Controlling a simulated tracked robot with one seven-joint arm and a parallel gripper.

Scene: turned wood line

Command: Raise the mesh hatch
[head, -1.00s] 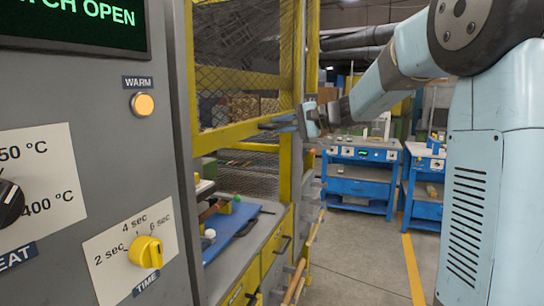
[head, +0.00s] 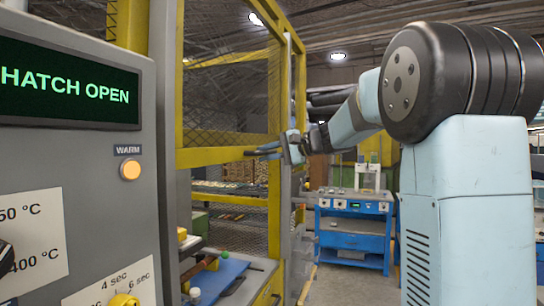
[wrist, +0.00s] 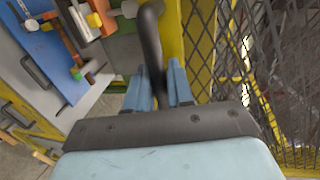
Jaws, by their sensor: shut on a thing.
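The mesh hatch (head: 228,154) is a yellow-framed panel of dark wire mesh at the left middle of the head view. Its bottom rail is up off the worktop, with an open gap below. The hatch mesh also shows at the right of the wrist view (wrist: 228,45). My gripper (head: 272,148) is at the rail's right part. In the wrist view, a dark curved handle (wrist: 151,45) passes between my fingers (wrist: 165,85), which are closed around it. The handle is mostly hidden in the head view.
A grey control panel (head: 85,165) with a "HATCH OPEN" display (head: 68,85) and lit WARM lamp (head: 130,170) stands close at left. A blue board (head: 220,278) with small parts lies below the hatch. Blue benches (head: 352,230) stand behind, beyond open floor.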

